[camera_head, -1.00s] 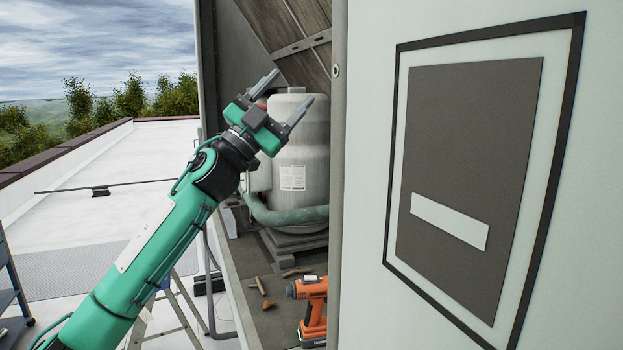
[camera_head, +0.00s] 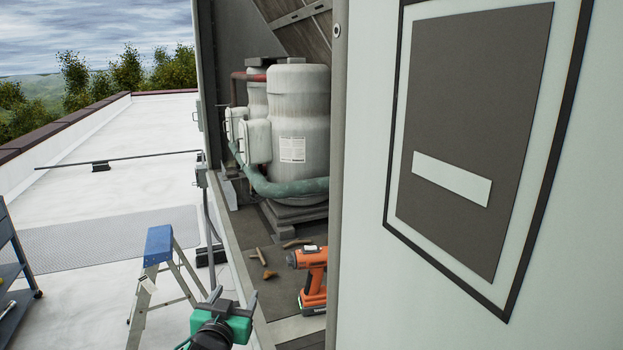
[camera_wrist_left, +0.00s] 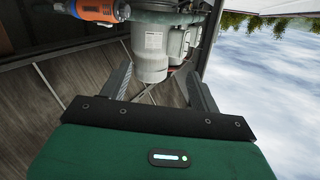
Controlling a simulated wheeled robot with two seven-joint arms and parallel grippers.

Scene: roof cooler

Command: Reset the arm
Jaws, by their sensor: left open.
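My left gripper (camera_head: 233,300) is at the bottom of the head view, low in front of the open cabinet. Only its green body, dark wrist and grey fingers show there; most of the arm is out of the picture. In the left wrist view the gripper (camera_wrist_left: 158,72) has its two grey fingers wide apart with nothing held between them. That view is turned upside down. My right gripper is in neither view.
A grey tank (camera_head: 300,115) with a green pipe (camera_head: 285,187) stands inside the cabinet. An orange cordless tool (camera_head: 312,275) is on its floor. A blue-topped stepladder (camera_head: 159,243) stands left of the gripper. A pale panel (camera_head: 580,240) fills the right.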

